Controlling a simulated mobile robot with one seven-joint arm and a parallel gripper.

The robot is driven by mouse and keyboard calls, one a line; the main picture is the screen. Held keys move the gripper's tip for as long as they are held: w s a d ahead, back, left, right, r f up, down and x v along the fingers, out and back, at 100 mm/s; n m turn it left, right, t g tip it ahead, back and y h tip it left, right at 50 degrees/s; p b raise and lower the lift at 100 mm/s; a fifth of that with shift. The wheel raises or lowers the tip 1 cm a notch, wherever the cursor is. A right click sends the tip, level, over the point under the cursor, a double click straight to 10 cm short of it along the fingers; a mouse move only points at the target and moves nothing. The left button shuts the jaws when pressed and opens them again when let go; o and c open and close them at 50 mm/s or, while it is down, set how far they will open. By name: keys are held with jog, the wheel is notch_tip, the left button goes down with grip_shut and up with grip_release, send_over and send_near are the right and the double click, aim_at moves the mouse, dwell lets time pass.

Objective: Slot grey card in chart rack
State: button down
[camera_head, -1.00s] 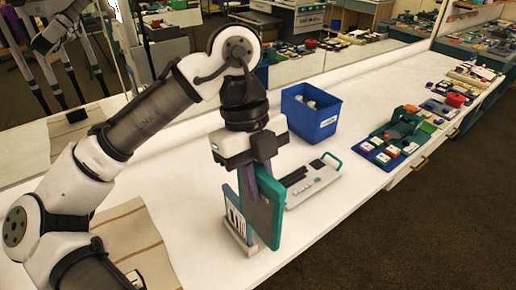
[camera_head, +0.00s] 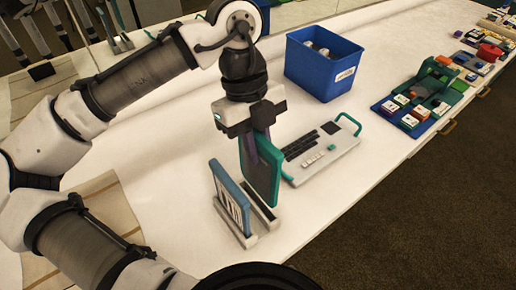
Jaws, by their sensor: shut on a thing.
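My gripper (camera_head: 256,150) is shut on the card (camera_head: 264,178), an upright panel with a dark grey face and teal edges. The chart rack (camera_head: 262,222) is a small pale stand on the white bench below my gripper. A blue-edged card with a white striped label (camera_head: 230,198) stands in the rack's left part. The held card is to the right of that blue card, its lower edge close to the rack's far right part. I cannot tell whether it is inside a slot, above it or beside it. Part of the rack's far end is hidden.
A grey keyed device (camera_head: 318,152) with teal handles lies just right of the held card. A blue bin (camera_head: 322,65) stands behind it. A blue tray of small items (camera_head: 405,118) lies further right. A beige striped cloth (camera_head: 100,210) lies left. The bench front between is clear.

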aim_at(257, 172)
notch_tip(257, 172, down, 4)
jog(key=b, duration=0.4)
jog(key=shift+r, duration=0.25)
jog(key=shift+w+a+f+p, duration=0.1)
jog(key=shift+w+f+p, duration=0.05)
jog(key=shift+f+p, duration=0.25)
dwell(0.9)
jog(key=shift+f, duration=0.2)
dwell(0.3)
jog(key=shift+f+b, duration=0.4)
jog(key=shift+f, duration=0.4)
jog(key=shift+f+b, duration=0.4)
jog(key=shift+f, duration=0.35)
